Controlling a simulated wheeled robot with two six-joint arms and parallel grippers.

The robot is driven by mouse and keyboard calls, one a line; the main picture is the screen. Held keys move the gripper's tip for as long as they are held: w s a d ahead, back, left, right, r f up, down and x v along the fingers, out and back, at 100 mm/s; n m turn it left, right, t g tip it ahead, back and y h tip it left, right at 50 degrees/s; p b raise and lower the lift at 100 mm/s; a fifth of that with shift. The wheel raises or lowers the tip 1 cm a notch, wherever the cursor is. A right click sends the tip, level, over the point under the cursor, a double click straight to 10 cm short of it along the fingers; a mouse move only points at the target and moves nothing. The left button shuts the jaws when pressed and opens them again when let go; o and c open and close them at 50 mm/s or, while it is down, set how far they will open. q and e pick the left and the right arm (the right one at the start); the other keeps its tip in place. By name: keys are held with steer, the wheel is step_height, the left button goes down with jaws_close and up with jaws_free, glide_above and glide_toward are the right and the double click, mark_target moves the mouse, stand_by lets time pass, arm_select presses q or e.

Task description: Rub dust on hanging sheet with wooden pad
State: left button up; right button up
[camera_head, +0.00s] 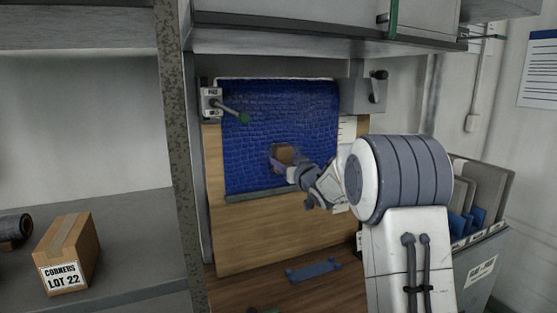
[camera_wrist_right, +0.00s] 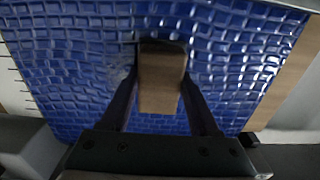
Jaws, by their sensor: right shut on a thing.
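A blue sheet (camera_head: 255,125) with an embossed, brick-like pattern hangs in front of a wooden board (camera_head: 250,235). It fills most of the right wrist view (camera_wrist_right: 70,60). My right gripper (camera_head: 282,165) is shut on the wooden pad (camera_head: 284,153), a small brown block that lies between the two fingers in the right wrist view (camera_wrist_right: 160,80). The pad is at the sheet's lower middle; I cannot tell for sure whether it touches it. A faint greyish patch, perhaps dust, shows beside the pad. My left gripper is not in view.
A lever with a green knob (camera_head: 244,118) sticks out at the sheet's upper left. A bar (camera_head: 262,194) crosses the sheet's lower edge. A blue bracket-like piece (camera_head: 313,270) lies on the wooden surface below. A carton (camera_head: 68,255) stands on the left shelf.

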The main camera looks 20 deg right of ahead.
mark_target(299, 154)
steer(key=shift+w+d+r+p, duration=0.1)
steer(key=shift+d+p, duration=0.85)
steer(key=shift+d, duration=0.75)
steer(key=shift+w+d+r+p, duration=0.1)
steer(key=shift+d+p, duration=0.8)
steer(key=shift+d, duration=0.8)
steer(key=shift+s+d+f, duration=0.1)
steer(key=shift+d+f, duration=0.15)
steer(key=shift+d, duration=0.05)
